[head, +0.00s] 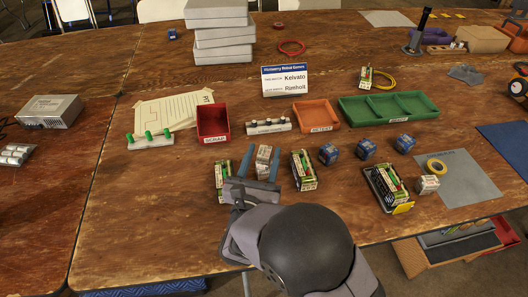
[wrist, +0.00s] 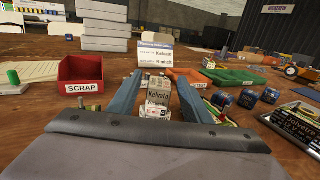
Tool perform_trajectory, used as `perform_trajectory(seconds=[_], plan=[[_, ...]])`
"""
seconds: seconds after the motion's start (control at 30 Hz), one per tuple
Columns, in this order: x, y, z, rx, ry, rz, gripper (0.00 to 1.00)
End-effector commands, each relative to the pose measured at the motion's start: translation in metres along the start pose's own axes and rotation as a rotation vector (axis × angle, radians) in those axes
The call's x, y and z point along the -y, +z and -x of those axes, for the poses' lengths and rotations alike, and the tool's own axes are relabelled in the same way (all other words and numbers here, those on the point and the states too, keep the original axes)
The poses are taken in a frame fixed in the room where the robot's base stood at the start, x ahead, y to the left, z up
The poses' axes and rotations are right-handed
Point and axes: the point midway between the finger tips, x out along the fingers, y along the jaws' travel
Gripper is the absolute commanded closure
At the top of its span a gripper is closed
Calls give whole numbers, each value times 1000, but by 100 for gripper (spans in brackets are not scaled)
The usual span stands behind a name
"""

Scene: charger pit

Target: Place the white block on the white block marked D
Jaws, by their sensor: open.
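My gripper (head: 263,151) is open, with its two blue fingers pointing away over the table. A pale block with dark print (head: 263,160) stands between the fingers; in the wrist view it (wrist: 158,98) shows between them, with a gap visible on its right. I cannot tell whether a finger touches it. A second small white block (head: 428,184) with dark print sits at the right, by the grey mat. I cannot read a letter D on either block. The pale block's lower part is partly hidden by my gripper in the head view.
Green-and-cream packs (head: 303,170) stand close on both sides of my gripper. Blue cubes (head: 366,148) lie to the right, near a dark tray (head: 388,188). Behind are a red SCRAP bin (head: 213,122), an orange tray (head: 316,115) and a green tray (head: 388,108).

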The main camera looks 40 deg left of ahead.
Motion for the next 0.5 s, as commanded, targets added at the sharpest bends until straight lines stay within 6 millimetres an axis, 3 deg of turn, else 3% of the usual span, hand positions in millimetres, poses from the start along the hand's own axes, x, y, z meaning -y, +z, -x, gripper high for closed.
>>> perform_trajectory(seconds=[0.5], plan=[[-1,0,88,1,4,0,55]])
